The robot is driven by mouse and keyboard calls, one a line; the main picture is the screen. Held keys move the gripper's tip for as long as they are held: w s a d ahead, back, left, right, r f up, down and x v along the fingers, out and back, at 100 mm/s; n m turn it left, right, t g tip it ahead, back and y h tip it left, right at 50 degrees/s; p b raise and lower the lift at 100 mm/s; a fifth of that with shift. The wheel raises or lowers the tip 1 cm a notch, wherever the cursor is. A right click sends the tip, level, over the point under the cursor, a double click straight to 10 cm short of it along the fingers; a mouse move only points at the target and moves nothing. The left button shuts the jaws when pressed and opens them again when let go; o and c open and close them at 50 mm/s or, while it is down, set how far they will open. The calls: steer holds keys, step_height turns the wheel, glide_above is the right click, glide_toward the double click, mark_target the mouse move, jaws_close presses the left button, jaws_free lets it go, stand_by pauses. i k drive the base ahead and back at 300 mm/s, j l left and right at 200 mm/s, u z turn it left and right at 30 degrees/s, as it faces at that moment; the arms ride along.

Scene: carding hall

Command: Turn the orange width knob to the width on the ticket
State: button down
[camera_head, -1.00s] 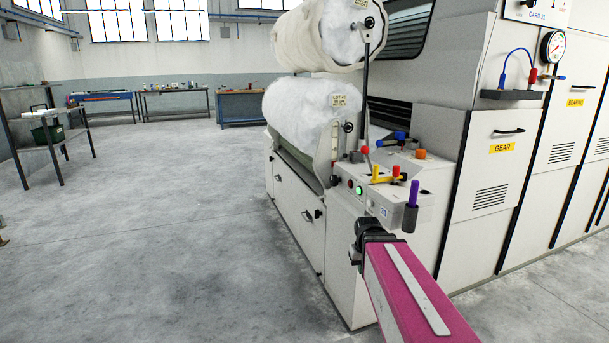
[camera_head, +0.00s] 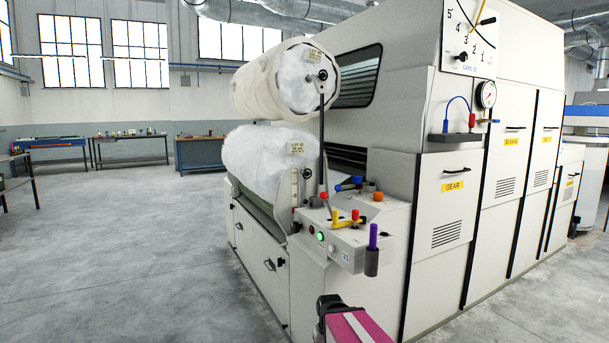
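The orange knob (camera_head: 378,196) sits on top of the pale control console at the near corner of the carding machine. A large dial (camera_head: 472,38) with the numbers 5 to 1 and a pointer is on the upper machine face, cut by the top edge. Paper tickets hang on the upper fleece roll (camera_head: 314,55) and the lower fleece roll (camera_head: 296,148); their print is too small to read. My pink arm comes in at the bottom, with its dark end (camera_head: 328,306) below and in front of the console, apart from the knob. Its fingers cannot be made out.
The console (camera_head: 345,243) also carries red, blue and yellow levers, a green lit button (camera_head: 320,236) and a purple handle (camera_head: 373,237) in a dark holder. A gauge (camera_head: 486,94) with a shelf is to the right. Open floor (camera_head: 120,270) lies left.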

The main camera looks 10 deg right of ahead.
mark_target(378, 196)
steer(key=z, duration=0.1)
steer(key=i+j+z, duration=0.2)
steer(key=i+j, duration=0.2)
steer(key=j, duration=0.25)
steer(key=i+j, duration=0.2)
steer(key=i+j+z, duration=0.15)
steer(key=j, duration=0.3)
steer(key=i+j+z, duration=0.1)
steer(key=j, duration=0.25)
steer(key=i+j+z, duration=0.1)
steer(key=i+j, duration=0.15)
steer(key=i+j+z, duration=0.1)
steer(key=j, duration=0.4)
steer(key=i+j+z, duration=0.1)
steer(key=j, duration=0.3)
steer(key=u, duration=0.45)
steer(key=z, duration=0.45)
steer(key=i, duration=0.05)
